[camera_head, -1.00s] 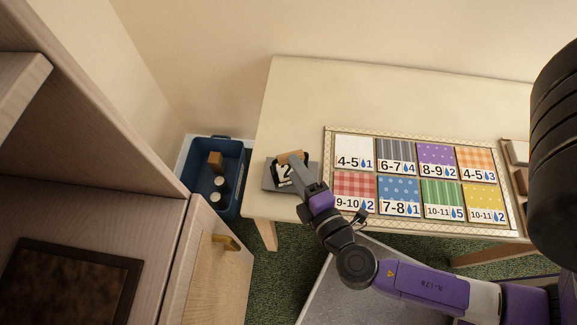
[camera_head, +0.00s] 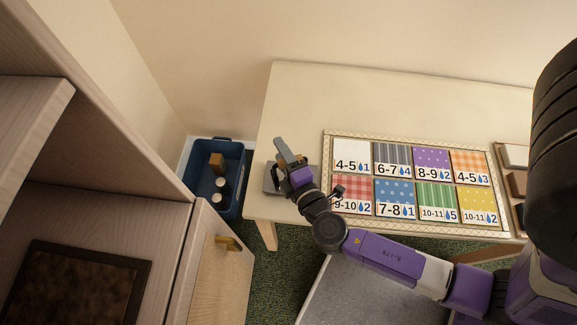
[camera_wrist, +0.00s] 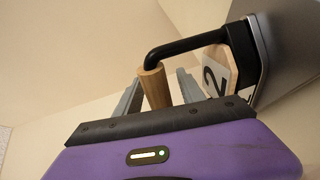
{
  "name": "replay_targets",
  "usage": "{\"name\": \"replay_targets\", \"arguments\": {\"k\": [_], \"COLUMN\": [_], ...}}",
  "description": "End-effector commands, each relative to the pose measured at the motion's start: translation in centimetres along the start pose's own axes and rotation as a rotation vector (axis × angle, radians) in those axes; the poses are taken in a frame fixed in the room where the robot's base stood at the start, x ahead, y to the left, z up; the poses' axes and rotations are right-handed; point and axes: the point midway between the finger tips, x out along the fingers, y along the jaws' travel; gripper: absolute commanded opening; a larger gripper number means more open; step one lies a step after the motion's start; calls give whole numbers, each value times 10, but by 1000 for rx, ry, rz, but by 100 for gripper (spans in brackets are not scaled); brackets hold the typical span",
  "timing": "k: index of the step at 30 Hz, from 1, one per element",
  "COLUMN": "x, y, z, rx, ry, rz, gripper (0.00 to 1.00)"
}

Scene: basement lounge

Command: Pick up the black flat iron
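The flat iron has a dark grey plate (camera_head: 271,180) at the table's left edge, mostly covered by my gripper (camera_head: 282,148) in the head view. In the wrist view its black bent handle bar (camera_wrist: 185,46) carries a wooden grip (camera_wrist: 155,88), and a tag marked "2" sits beside the grey body (camera_wrist: 290,45). My gripper (camera_wrist: 160,93) has its two grey fingers apart, one on either side of the wooden grip. A gap shows on the right of the grip. Contact on the left cannot be told.
The cream table (camera_head: 400,95) bears a framed board (camera_head: 420,229) of patterned, numbered squares right of the iron. A blue bin (camera_head: 233,190) with several items stands left of the table. A wooden cabinet (camera_head: 100,215) with an open door is at left. The table's back is clear.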

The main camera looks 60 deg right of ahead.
Motion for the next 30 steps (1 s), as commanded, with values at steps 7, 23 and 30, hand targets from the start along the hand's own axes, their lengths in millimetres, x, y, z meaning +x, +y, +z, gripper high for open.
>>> {"name": "replay_targets", "arguments": {"k": [7,23,30], "x": [0,-1,-1], "y": [0,0,0], "z": [0,0,0], "rx": [0,0,0], "ry": [0,1,1], "rz": [0,-1,-1], "gripper": [0,0,0]}}
